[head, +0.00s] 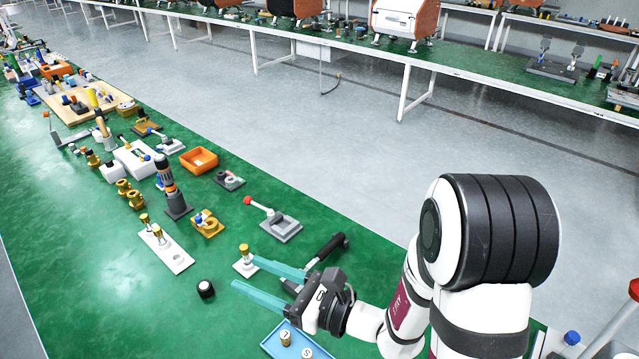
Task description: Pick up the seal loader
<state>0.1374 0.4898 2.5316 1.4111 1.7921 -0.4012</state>
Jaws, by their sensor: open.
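My gripper (245,273) is open, its two teal fingers pointing left above the green bench.
A black-and-white cylinder (205,288) lies left of the fingers. A black-handled tool (325,247) and a red-knobbed lever fixture (281,228) stand behind. A white two-place plate (178,260) is farther left.

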